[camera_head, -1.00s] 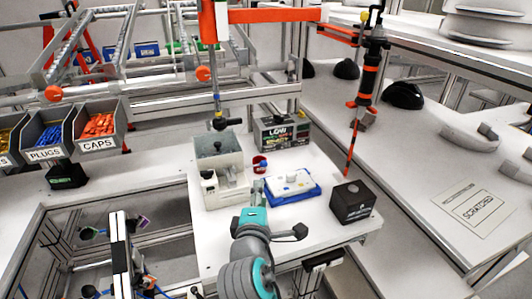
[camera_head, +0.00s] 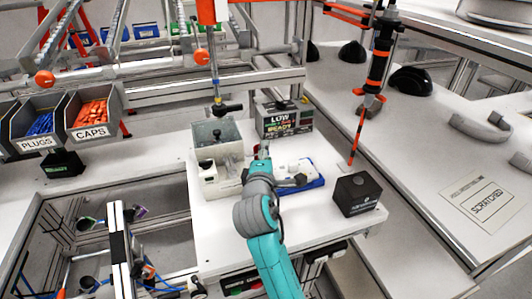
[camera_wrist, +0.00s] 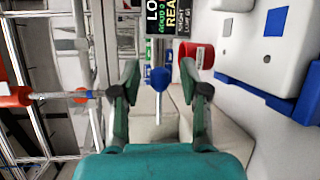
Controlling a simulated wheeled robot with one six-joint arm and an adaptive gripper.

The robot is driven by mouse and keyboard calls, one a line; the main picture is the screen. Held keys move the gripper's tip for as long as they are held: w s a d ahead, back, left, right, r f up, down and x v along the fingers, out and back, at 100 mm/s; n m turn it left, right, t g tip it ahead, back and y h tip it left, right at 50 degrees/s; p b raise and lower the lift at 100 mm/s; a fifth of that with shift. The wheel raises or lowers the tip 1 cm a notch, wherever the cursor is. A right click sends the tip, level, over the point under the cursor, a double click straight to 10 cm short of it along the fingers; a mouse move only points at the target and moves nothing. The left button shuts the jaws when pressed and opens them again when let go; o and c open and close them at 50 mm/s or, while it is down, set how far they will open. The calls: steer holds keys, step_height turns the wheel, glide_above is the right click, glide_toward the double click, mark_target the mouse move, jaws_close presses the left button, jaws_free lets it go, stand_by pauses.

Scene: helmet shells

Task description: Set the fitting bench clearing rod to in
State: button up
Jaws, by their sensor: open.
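A rod with a blue knob (camera_wrist: 159,77) and a thin pale shaft shows in the wrist view, against a light grey box. It appears to be the clearing rod. My gripper (camera_wrist: 158,84) is open, with one finger on each side of the knob in the picture; whether either touches it I cannot tell. In the head view my gripper (camera_head: 263,151) is beside the grey open-topped box (camera_head: 218,133) on the fitting bench (camera_head: 225,240). The knob is hidden there behind my gripper.
A red cup (camera_wrist: 197,58) is close to the right finger in the wrist view. A display box (camera_head: 284,119) stands behind, a blue tray (camera_head: 315,181) with a white block lies right, and a black box (camera_head: 356,194) stands farther right. A tool hangs above.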

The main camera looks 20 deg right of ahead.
steer(key=shift+w+d, duration=0.2)
steer(key=shift+w, duration=0.2)
jaws_close()
steer(key=shift+a+f, duration=0.1)
steer(key=shift+a, duration=1.5)
jaws_free()
steer(key=shift+a, duration=0.1)
